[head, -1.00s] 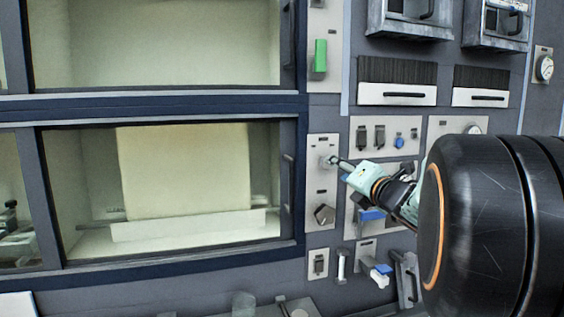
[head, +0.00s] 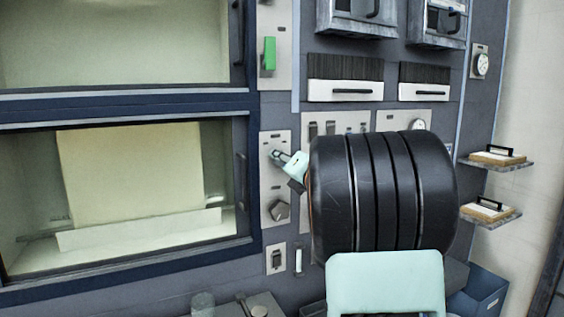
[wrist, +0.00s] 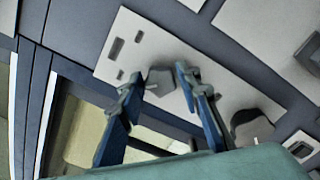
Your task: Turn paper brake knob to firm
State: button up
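A light control plate (head: 270,186) right of the lower window bears two grey knobs. The lower, faceted knob (head: 279,210) is in plain view and also shows at the right in the wrist view (wrist: 250,122). The upper knob (wrist: 160,78) lies between my fingertips in the wrist view. I cannot read which knob is the paper brake. My gripper (wrist: 159,76) has its fingers apart, one on each side of the upper knob. I cannot tell whether they touch it. In the head view my gripper (head: 279,156) is at the upper knob, partly hidden by my arm.
The window (head: 130,190) with a pale sheet inside is to the left. A green handle (head: 269,54) sits above the plate. Small shelves (head: 497,160) stick out farther right. My arm hides the panel behind it.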

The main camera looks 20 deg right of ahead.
jog(key=c, duration=0.7)
jog(key=shift+m, duration=0.3)
jog(key=shift+f+m+p, duration=0.1)
jog(key=shift+m+p, duration=1.3)
jog(key=shift+m, duration=7.3)
jog(key=o, duration=1.2)
